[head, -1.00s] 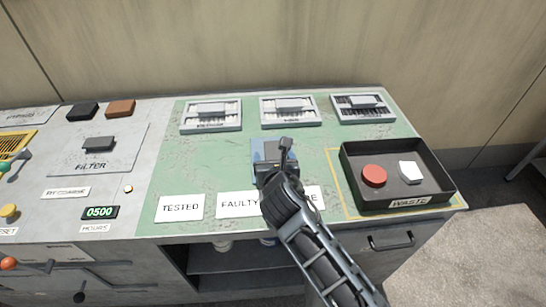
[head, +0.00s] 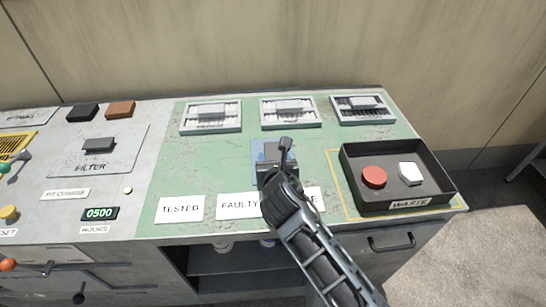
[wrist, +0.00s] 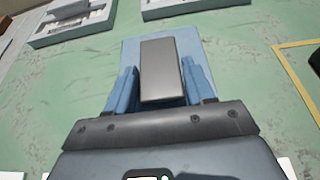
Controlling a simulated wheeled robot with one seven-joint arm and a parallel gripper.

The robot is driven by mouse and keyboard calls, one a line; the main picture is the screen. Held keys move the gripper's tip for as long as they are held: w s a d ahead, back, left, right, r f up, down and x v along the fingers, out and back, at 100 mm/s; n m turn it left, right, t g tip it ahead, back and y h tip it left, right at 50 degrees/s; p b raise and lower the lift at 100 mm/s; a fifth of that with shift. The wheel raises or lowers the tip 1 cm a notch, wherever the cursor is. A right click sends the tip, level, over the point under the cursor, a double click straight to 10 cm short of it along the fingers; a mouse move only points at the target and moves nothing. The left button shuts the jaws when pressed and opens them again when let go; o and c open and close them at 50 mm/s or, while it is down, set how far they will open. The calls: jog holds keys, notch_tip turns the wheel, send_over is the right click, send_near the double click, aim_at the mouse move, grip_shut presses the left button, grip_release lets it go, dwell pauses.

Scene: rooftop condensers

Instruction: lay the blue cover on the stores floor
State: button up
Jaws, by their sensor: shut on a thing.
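The blue cover (head: 257,153) is a flat light-blue square with a grey block-shaped grip on top. It is at the middle of the green bench top, partly hidden by my gripper (head: 274,163). In the wrist view my gripper (wrist: 160,85) has a finger on each side of the grey grip, and the blue cover (wrist: 190,46) shows beyond and around it. My gripper is shut on the cover's grip. I cannot tell whether the cover touches the bench. No stores label is readable; an open compartment (head: 225,262) lies under the bench.
Signs TESTED (head: 180,208) and FAULTY (head: 238,205) lie along the front, with a third mostly hidden by my arm. A black waste tray (head: 428,203) with red and white pieces stands right. Several grey frames, including the middle one (head: 291,122), line the back.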

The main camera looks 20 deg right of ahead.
aim_at(275, 146)
jog(key=shift+r+p, duration=0.6)
jog(key=shift+r, duration=1.85)
jog(key=s+d+r, duration=0.2)
jog(key=d, duration=0.1)
jog(key=s+d+r+p, duration=0.1)
jog(key=d+r, duration=0.1)
jog(key=d, duration=0.1)
jog(key=s+d+r, duration=0.2)
jog(key=d, duration=0.2)
jog(key=shift+s+d+r+p, duration=0.1)
jog(key=shift+s+p, duration=0.2)
